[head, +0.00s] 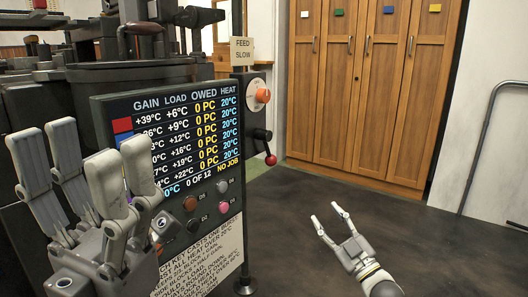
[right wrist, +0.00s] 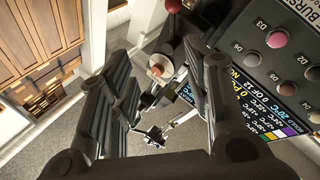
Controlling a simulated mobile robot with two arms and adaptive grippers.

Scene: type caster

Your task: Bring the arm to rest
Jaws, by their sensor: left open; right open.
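My left gripper (head: 82,145) is large and close in the lower left of the head view. Its grey fingers stand upright and apart in front of the panel, with nothing seen between them. My right gripper (head: 327,213) is lower right of centre, above the dark floor, its two pale fingers apart and empty. In the right wrist view its dark fingers (right wrist: 160,105) frame the view from both sides. The display panel (head: 176,133) shows GAIN, LOAD, OWED and HEAT columns and "NO JOB". My left gripper hides its lower left part.
A red-knobbed lever (head: 270,159) and an orange knob (head: 263,95) stick out from the panel's right side, under a "FEED SLOW" sign (head: 242,51). Dark machinery (head: 60,98) stands behind. Wooden lockers (head: 360,100) line the back. The floor (head: 430,240) at right is clear.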

